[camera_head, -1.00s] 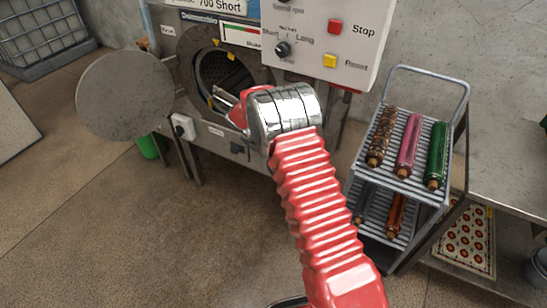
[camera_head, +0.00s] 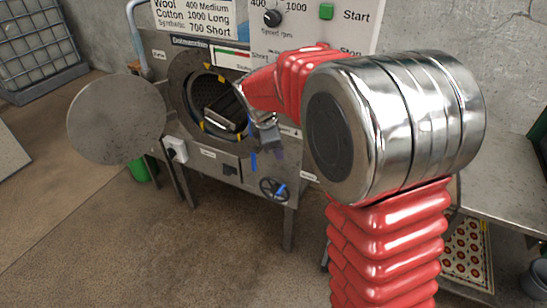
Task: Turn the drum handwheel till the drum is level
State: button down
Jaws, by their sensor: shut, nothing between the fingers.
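The drum (camera_head: 222,112) sits in the round open mouth of the grey machine, with yellow marks on the ring around it. The drum's inner slats look tilted, not level. The drum handwheel (camera_head: 270,186), a small dark spoked wheel with a blue knob, is on the machine's front, below and right of the mouth. My gripper (camera_head: 268,141) is shut and empty, pointing down in front of the machine just right of the mouth. It is above the handwheel and apart from it in the picture. Its fingertips are small and partly unclear.
The open round door (camera_head: 117,118) hangs left of the mouth. A control panel (camera_head: 325,22) with a green Start button is above; my arm hides its lower part. A blue lever (camera_head: 253,161) shows near my gripper. A worktable (camera_head: 510,195) stands at right. The floor in front is clear.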

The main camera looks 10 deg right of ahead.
jog(key=s+r+m+t+y, duration=0.1)
jog(key=s+r+m, duration=0.3)
jog(key=s, duration=0.3)
jog(key=s+r+m+y, duration=0.1)
jog(key=s+r+m, duration=0.35)
jog(key=s, duration=0.25)
jog(key=s+a+m+t+y, duration=0.1)
jog(key=s+m+t, duration=0.1)
jog(key=s+m, duration=0.6)
jog(key=shift+s+a, duration=0.4)
jog(key=shift+s, duration=3.1)
jog(key=shift+r, duration=0.1)
